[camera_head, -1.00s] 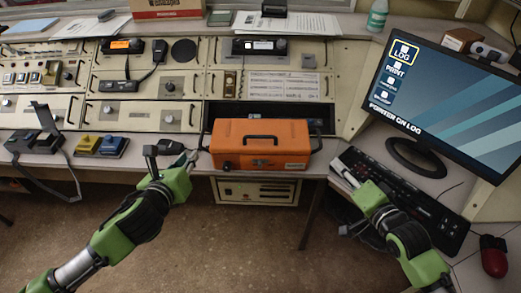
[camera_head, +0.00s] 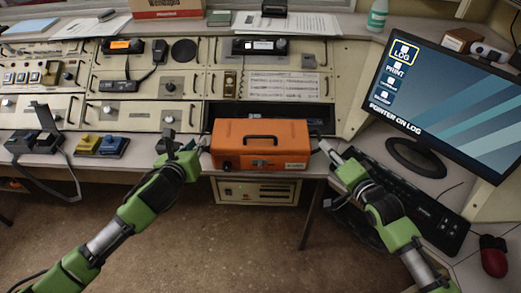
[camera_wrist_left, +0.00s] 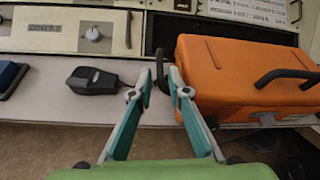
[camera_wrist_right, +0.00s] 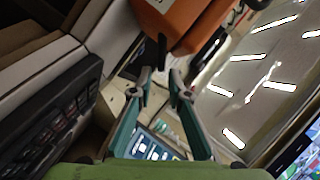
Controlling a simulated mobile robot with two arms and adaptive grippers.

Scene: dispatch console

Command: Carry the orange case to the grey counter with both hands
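The orange case (camera_head: 260,145) sits upright on the grey ledge (camera_head: 45,150) at the console's front. It has a black top handle and black side handles. My left gripper (camera_head: 184,143) is at the case's left end; in the left wrist view its open fingers (camera_wrist_left: 159,76) are around or just short of the black side handle. My right gripper (camera_head: 324,150) is near the right end; in the right wrist view its fingers (camera_wrist_right: 160,75) are apart, with the other black side handle (camera_wrist_right: 162,50) just beyond the tips. I cannot tell which grey surface is the counter meant.
A monitor (camera_head: 450,90) and black keyboard (camera_head: 438,215) stand at the right, with a red mouse (camera_head: 493,257). Blue and yellow switch boxes (camera_head: 100,146) are left of the case. A small black device (camera_wrist_left: 92,80) lies near my left gripper.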

